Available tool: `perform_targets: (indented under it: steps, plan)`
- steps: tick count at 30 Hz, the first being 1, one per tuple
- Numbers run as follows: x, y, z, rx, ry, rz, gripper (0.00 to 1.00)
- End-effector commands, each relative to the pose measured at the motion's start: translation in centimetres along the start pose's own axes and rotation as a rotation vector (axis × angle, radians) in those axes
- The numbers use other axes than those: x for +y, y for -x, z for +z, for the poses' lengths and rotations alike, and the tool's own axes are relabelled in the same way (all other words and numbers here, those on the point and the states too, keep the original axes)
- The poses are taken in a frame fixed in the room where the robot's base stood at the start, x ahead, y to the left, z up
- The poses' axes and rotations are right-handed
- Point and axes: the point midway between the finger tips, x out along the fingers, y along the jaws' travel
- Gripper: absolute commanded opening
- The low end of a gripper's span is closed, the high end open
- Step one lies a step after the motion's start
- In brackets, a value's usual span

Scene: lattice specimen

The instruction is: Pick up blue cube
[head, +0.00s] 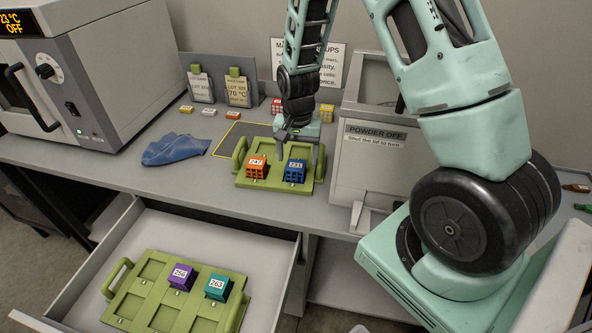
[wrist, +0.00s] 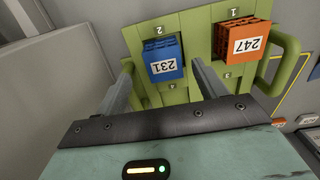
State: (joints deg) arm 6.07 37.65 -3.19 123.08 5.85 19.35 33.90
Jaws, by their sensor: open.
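The blue lattice cube (head: 295,171), labelled 231, sits upright in a slot of the green tray (head: 243,182) on the bench. It also shows in the wrist view (wrist: 164,64), in slot 2. My gripper (head: 298,150) is just above and behind the cube in the head view. In the wrist view my gripper's fingers (wrist: 162,68) are spread wide, one to each side of the cube, with nothing held. I cannot tell whether the fingertips are level with the cube or short of it.
An orange cube (head: 257,166), labelled 247, stands beside the blue one, in slot 1. A grey powder cabinet (head: 368,160) stands close at right. An open drawer (head: 265,262) below holds another green tray (head: 146,294) with purple and teal cubes. A blue cloth (head: 176,149) lies left.

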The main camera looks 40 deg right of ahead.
Motion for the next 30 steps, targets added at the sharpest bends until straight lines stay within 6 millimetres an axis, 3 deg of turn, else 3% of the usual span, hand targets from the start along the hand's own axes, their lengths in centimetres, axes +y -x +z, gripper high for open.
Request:
perform_targets:
  steps: [12,22,23,27,30]
  plan:
    - [-0.4,-4.4,0.3,-0.002,0.001,0.002,0.71]
    - [-0.5,-5.1,0.3,0.000,0.000,0.000,0.71]
    - [-0.5,-5.1,0.3,-0.001,0.000,0.000,0.65]
    - [-0.5,-5.1,0.3,-0.001,0.000,0.000,0.26]
    - [-0.5,-5.0,0.3,-0.001,0.000,0.000,0.23]
